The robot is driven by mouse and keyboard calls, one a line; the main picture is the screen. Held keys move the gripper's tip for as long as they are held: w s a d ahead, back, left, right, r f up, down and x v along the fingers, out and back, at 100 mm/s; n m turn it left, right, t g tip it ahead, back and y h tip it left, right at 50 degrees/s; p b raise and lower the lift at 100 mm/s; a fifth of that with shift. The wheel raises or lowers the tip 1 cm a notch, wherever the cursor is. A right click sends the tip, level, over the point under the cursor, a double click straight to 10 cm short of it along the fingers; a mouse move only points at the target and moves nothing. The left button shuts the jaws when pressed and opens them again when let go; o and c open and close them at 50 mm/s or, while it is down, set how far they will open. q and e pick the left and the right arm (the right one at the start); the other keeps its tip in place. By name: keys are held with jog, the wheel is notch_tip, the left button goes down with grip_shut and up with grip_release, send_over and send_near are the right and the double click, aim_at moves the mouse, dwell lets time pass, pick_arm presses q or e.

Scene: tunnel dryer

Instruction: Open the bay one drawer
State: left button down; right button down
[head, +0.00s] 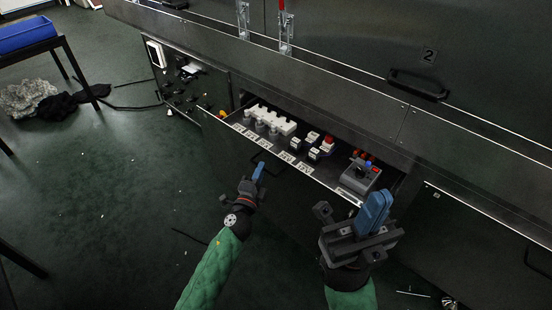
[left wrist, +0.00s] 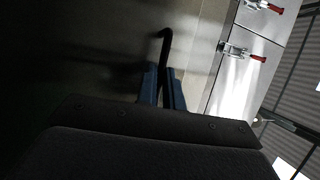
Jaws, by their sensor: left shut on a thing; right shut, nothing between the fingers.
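A dark drawer (head: 326,183) under the long counter stands pulled out, its inside in view. It holds a white rack (head: 270,119), several small black-and-white switch blocks, a red-topped button and a grey control box (head: 360,176). White labels line its front edge. My left gripper (head: 259,170) is at the black drawer handle (head: 268,158), its blue fingers shut on it. In the left wrist view the handle (left wrist: 166,42) runs up from between the fingers (left wrist: 163,85). My right gripper (head: 375,208) is shut and empty, in front of the drawer's right end.
A closed panel with a handle (head: 537,263) is at the lower right. A door marked 2 with a black handle (head: 418,84) is above the counter. A blue bin (head: 27,33) stands on a table. The green floor at left is mostly free.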

pick_arm(q)
jog(key=s+a, duration=0.6)
jog(key=s, duration=0.3)
jog(key=shift+a+b, duration=0.2)
jog(key=shift+b, duration=0.1)
jog(key=c, duration=1.5)
grip_release()
jog(key=shift+c, duration=0.2)
jog(key=shift+s, duration=0.1)
jog(key=v, duration=0.7)
jog(key=shift+s, duration=0.25)
jog(key=shift+a+f, duration=0.1)
jog(key=shift+a, duration=0.05)
